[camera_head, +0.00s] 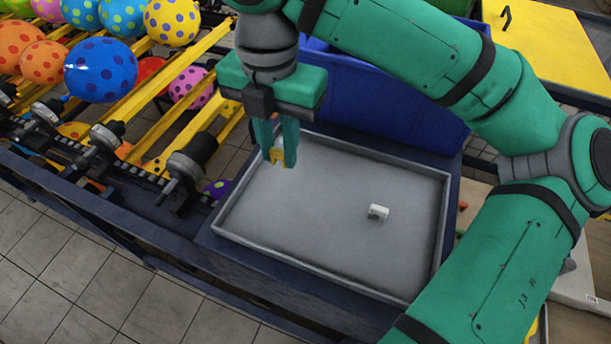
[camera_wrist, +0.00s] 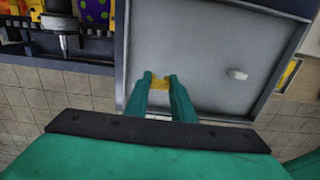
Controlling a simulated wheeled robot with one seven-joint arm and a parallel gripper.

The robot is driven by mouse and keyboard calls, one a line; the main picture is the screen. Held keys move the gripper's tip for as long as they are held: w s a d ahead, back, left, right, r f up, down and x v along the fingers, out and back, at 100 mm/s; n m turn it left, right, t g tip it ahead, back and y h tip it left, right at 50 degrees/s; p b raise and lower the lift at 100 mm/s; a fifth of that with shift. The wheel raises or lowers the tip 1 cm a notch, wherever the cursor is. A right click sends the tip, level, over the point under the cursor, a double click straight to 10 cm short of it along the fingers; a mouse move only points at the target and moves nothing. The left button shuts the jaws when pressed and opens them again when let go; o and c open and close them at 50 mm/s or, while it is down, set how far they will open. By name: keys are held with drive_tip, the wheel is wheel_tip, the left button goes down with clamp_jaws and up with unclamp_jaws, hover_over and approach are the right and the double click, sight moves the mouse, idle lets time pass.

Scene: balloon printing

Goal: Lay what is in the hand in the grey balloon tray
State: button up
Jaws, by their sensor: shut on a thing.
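The grey balloon tray (camera_head: 330,255) is a shallow rectangular tray on a dark bench; its floor also fills much of the wrist view (camera_wrist: 195,45). My gripper (camera_head: 277,158) points down over the tray's left part. It is shut on a small yellow piece (camera_head: 277,156), which shows between the fingertips in the wrist view (camera_wrist: 160,83). I cannot tell the gap between the piece and the tray floor. A small white piece (camera_head: 378,212) lies in the tray, right of the gripper, and also shows in the wrist view (camera_wrist: 237,74).
A blue bin (camera_head: 400,115) stands right behind the tray. A rack of yellow rails with dotted balloons (camera_head: 100,70) and dark clamps (camera_head: 190,160) is on the left. A yellow panel (camera_head: 550,40) is at the back right. The middle of the tray is clear.

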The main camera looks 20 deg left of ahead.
hover_over(304, 192)
wheel_tip(304, 192, down, 5)
drive_tip(key=shift+f, duration=1.5)
drive_tip(key=shift+f, duration=0.2)
drive_tip(key=o, duration=0.9)
drive_tip(key=shift+o, duration=0.2)
drive_tip(key=shift+r, duration=0.1)
drive_tip(key=shift+r, duration=0.15)
wheel_tip(304, 192, up, 12)
